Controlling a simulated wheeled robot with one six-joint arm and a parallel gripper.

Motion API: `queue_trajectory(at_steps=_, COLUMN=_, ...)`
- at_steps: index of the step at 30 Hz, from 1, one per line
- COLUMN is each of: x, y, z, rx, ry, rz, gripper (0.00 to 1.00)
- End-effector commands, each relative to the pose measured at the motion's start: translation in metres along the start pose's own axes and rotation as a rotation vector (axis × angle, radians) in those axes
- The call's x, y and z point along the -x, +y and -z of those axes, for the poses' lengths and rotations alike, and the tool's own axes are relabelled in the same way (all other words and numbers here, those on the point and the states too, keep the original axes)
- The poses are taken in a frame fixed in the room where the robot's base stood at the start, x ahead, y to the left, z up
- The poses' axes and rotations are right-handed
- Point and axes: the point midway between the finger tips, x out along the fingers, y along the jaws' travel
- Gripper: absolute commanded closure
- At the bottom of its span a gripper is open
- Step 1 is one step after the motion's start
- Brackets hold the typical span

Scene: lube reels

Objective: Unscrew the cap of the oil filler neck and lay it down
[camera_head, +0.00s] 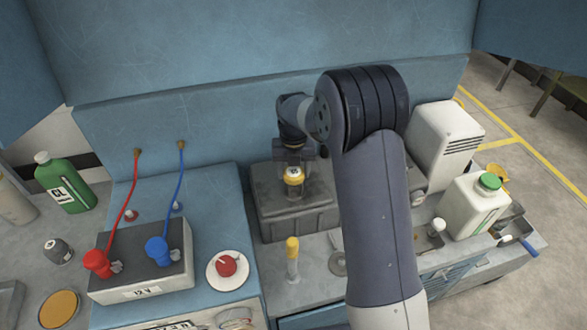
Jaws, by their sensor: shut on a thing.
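The oil filler cap (293,176) is yellow with a small pale label on its side. It sits at the top of the grey engine block (292,213), in the middle of the view. My gripper (293,163) points down from above and is shut on the cap. The filler neck under the cap is hidden, so I cannot tell whether the cap is still seated on it or lifted off. My arm hides the part of the bench to the right of the block.
A yellow-topped dipstick (292,246) stands just in front of the block. A battery (143,264) with red and blue clamps and a red knob (227,265) are to the left. A green bottle (65,183) stands far left, a white jug (470,207) right.

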Motion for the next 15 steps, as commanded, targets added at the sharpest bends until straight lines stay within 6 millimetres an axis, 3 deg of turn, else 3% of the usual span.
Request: queue_trajectory(at_steps=15, x=0.023, y=0.001, z=-0.002, rx=-0.001, ry=-0.01, rz=-0.003, gripper=0.66)
